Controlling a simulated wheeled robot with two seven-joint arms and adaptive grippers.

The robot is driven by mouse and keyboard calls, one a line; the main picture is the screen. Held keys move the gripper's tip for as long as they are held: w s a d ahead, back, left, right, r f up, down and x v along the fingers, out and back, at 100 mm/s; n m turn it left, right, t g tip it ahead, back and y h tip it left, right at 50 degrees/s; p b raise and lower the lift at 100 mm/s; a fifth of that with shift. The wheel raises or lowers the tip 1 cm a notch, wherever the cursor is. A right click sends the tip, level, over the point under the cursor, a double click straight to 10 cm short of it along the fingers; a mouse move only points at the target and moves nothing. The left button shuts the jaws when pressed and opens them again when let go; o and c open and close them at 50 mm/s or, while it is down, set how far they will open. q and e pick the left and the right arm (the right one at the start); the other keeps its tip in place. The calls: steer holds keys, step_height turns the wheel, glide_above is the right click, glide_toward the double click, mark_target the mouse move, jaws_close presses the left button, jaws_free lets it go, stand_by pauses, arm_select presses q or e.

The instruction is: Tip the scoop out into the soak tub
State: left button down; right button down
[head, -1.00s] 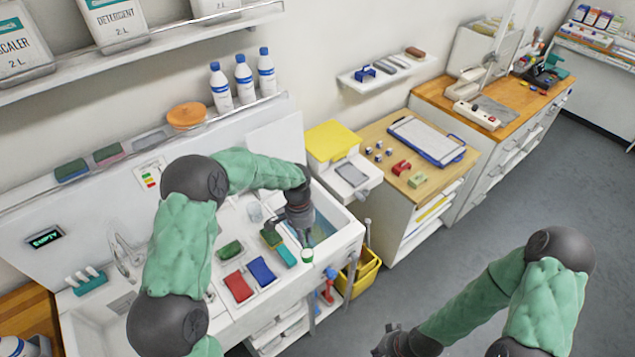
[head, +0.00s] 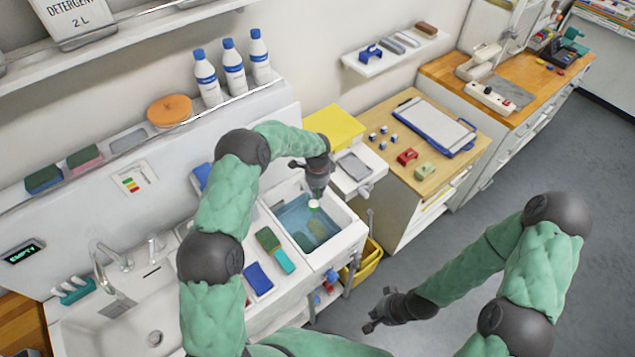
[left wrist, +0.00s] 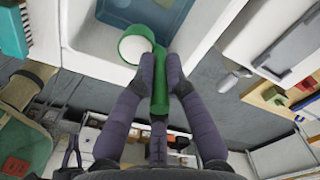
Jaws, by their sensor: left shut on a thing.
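My left gripper (head: 318,190) is shut on the green handle of the scoop (head: 313,204). In the left wrist view the scoop's round cup (left wrist: 135,45) is full of something white and looks roughly level. The handle runs between both fingertips (left wrist: 161,75). In the head view the scoop appears over the far part of the soak tub (head: 346,240), a white basin of bluish water with green items under the surface. The tub's pale wall also shows in the left wrist view (left wrist: 82,38). My right gripper (head: 376,311) is empty and looks open, low over the floor.
A green and teal brush (head: 275,250) and a blue pad (head: 258,277) lie left of the tub. A yellow-lidded box (head: 334,126) stands behind it. A yellow bucket (head: 366,262) is at its right. A sink (head: 150,325) lies far left.

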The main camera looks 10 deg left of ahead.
arm_select(q)
steer(key=shift+s+r+t, duration=0.2)
steer(key=shift+s+t, duration=0.1)
steer(key=shift+s, duration=0.3)
steer(key=shift+s+a+f+t+h+b, duration=0.2)
steer(key=shift+s+a+t+h+b, duration=0.15)
steer(key=shift+t+b, duration=0.4)
steer(key=shift+s+t+b, duration=0.35)
steer(key=shift+t+b, duration=0.1)
steer(key=shift+b, duration=0.75)
steer(key=t+b, duration=0.1)
steer(key=b, duration=0.3)
steer(key=s+t+h+b, duration=0.1)
steer(key=b, duration=0.3)
steer(key=shift+s+a+r, duration=0.1)
steer(key=shift+s+a, duration=0.15)
steer(key=shift+s, duration=0.05)
steer(key=s+a+f+t+h+b, duration=0.1)
steer(key=t+b, duration=0.9)
steer(key=b, duration=2.3)
steer(key=s+f+h, duration=0.2)
steer(key=s+f, duration=0.1)
steer(key=s, duration=0.1)
steer(key=shift+s+a+h, duration=0.25)
steer(key=shift+a+h, duration=0.1)
steer(key=shift+a, duration=0.05)
steer(key=shift+t, duration=0.3)
